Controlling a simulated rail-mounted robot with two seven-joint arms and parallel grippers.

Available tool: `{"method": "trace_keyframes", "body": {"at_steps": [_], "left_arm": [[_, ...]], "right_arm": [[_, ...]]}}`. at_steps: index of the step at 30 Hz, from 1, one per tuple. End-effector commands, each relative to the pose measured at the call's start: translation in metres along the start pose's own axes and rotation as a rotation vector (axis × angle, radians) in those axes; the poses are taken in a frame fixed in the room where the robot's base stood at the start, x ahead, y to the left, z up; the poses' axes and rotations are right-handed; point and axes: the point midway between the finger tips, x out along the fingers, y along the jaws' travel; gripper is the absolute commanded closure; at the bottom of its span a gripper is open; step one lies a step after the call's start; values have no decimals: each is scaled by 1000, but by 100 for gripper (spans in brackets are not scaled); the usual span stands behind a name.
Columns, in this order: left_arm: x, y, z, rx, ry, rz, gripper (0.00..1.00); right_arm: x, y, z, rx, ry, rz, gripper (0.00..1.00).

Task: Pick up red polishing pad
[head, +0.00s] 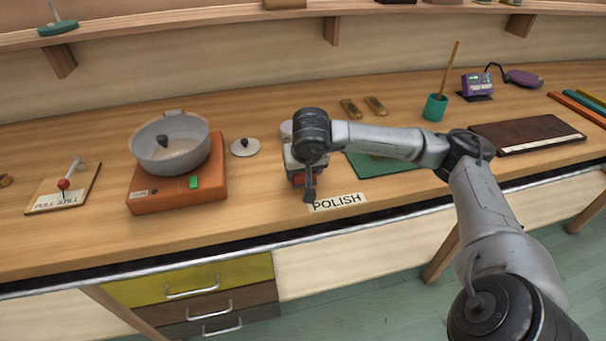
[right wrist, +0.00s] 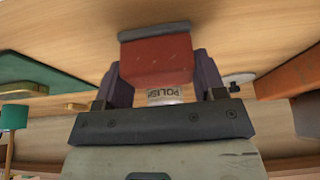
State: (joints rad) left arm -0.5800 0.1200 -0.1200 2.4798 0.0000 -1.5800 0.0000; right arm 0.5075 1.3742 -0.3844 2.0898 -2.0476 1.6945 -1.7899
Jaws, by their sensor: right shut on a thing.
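The red polishing pad (right wrist: 156,60) is a red block with a grey strip along one face. In the right wrist view it sits between the two dark purple fingers of my right gripper (right wrist: 160,78), which is shut on it. In the head view the right gripper (head: 304,170) is over the bench, just behind the POLISH label (head: 337,202). A little of the red pad (head: 298,179) shows there, and my wrist covers the rest. I cannot tell if the pad touches the bench. My left gripper is not in view.
Left of the gripper are a small lidded knob (head: 245,147) and an orange box (head: 178,184) carrying a grey pot (head: 168,142). A green mat (head: 385,164) lies right, under my arm. A teal cup (head: 435,107) with a stick stands behind. The bench's front edge is close.

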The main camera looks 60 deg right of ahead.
Motion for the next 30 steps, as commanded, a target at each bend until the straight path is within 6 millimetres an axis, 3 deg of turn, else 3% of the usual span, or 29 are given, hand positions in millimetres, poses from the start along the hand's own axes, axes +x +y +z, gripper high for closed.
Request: {"method": "trace_keyframes", "body": {"at_steps": [4,14,20,24,30], "left_arm": [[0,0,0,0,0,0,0],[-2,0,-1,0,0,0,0],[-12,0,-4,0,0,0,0],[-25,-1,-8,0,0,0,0],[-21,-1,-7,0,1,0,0]], "right_arm": [[0,0,0,0,0,0,61],[-4,0,-2,0,1,0,61],[-21,0,-9,1,2,-1,61],[-44,0,-19,1,3,-2,61],[-58,24,-9,-2,3,9,61]]}}
